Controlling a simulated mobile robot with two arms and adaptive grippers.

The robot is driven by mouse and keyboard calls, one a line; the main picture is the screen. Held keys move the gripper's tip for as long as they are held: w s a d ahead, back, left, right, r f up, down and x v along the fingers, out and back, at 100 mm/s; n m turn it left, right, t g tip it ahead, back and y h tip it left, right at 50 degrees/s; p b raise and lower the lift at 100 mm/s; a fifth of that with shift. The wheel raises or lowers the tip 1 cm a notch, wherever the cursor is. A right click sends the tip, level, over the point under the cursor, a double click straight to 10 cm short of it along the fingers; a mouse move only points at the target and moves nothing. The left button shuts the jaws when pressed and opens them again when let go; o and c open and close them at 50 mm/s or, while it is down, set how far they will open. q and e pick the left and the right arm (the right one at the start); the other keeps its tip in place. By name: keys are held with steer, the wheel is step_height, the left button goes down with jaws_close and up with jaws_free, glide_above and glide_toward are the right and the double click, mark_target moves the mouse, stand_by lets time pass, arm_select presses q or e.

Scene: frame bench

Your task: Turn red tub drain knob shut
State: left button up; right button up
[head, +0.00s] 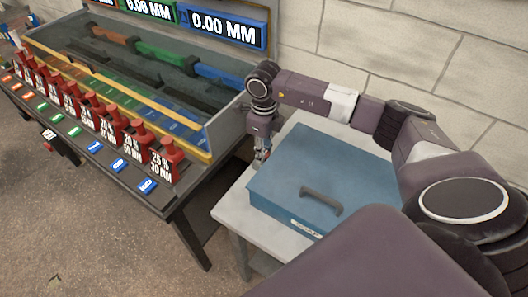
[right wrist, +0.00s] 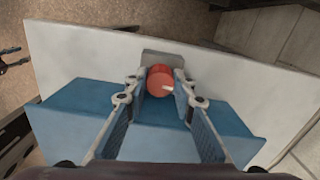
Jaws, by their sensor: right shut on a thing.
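The red drain knob (right wrist: 158,83) shows in the right wrist view, with a pale mark on its face. It sits in front of a small grey block at the edge of the blue box. My right gripper (right wrist: 160,90) is shut on the knob, one finger on each side. In the head view my right gripper (head: 262,158) points down at the left end of the blue box, and the knob is mostly hidden there. A dark two-pronged shape at the left edge of the right wrist view looks like my left gripper (right wrist: 22,59), prongs apart and empty.
The blue box (head: 318,165) with a dark handle (head: 322,200) stands on a pale table (head: 232,212). To the left is a bench with a clear-walled tub (head: 228,122) and a row of red weights (head: 165,160). A brick wall (head: 400,35) is behind.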

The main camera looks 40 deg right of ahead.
steer(key=shift+w+f+n+b, duration=0.15)
steer(key=shift+n+b, duration=0.25)
steer(key=shift+b, duration=0.4)
jaws_close()
steer(key=shift+n+b, duration=0.4)
steer(key=shift+r, duration=0.2)
steer(key=o, duration=1)
jaws_free()
step_height(320, 180, up, 12)
